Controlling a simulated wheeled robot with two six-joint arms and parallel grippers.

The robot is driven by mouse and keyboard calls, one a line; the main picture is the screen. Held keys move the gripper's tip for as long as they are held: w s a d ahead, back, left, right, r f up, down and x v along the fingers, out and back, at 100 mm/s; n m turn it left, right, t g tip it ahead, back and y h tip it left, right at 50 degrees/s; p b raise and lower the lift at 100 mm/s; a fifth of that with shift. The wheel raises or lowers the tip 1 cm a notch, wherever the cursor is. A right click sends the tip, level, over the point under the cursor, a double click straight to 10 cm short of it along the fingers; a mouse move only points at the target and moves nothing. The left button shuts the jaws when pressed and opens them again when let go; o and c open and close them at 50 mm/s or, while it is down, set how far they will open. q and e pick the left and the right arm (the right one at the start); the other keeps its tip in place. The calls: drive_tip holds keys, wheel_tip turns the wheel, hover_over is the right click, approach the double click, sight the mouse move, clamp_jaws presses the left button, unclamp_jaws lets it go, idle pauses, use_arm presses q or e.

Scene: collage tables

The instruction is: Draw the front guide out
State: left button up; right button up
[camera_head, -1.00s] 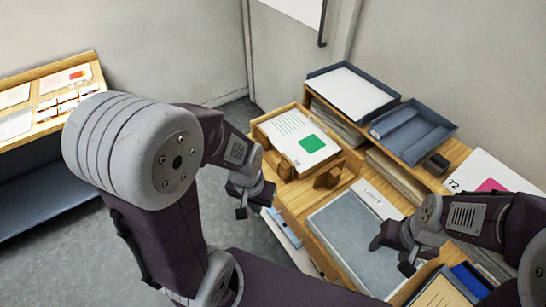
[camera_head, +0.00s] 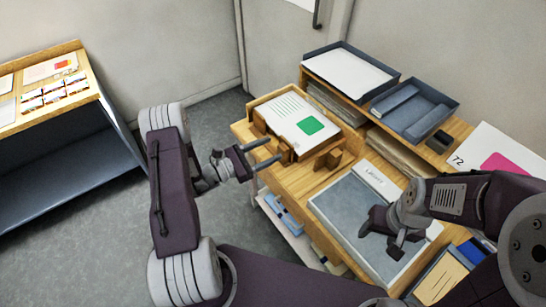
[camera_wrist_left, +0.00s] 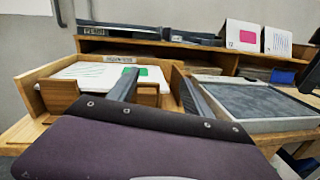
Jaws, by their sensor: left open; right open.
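A wooden tray (camera_head: 252,106) holds a stack of white sheets (camera_head: 296,112), the top one with a green square. Upright wooden pieces stand at its near side: one (camera_head: 259,121) at the left and a separate block (camera_head: 328,159) at the right. I cannot tell for certain which piece is the front guide. My left gripper (camera_head: 276,149) is open and empty, its two fingers pointing at the tray's near side. In the left wrist view its fingers reach toward the wooden pieces (camera_wrist_left: 59,95); contact is unclear. My right gripper (camera_head: 384,232) is open over the grey panel (camera_head: 345,215).
A raised wooden shelf behind carries a tray of white paper (camera_head: 348,74) and a dark divided tray (camera_head: 414,108). A card with a pink patch (camera_head: 500,160) stands at the right. Another wooden table (camera_head: 60,88) with cards is at the left. Open floor lies between.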

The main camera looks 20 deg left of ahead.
sight(280, 150)
use_arm(q)
drive_tip(key=s+a+f+n+t+y, duration=0.1)
drive_tip(key=s+a+f+n+y, duration=0.1)
drive_tip(key=a+f+n, duration=0.3)
drive_tip(key=w+d, duration=0.2)
drive_tip(key=w+d+m, duration=0.1)
drive_tip(key=w+d, duration=0.1)
drive_tip(key=w+d+m, duration=0.1)
drive_tip(key=w+d, duration=0.2)
drive_tip(key=shift+d+f, duration=0.1)
drive_tip(key=shift+f, duration=0.15)
drive_tip(key=shift+c, duration=0.4)
clamp_jaws()
idle(0.5)
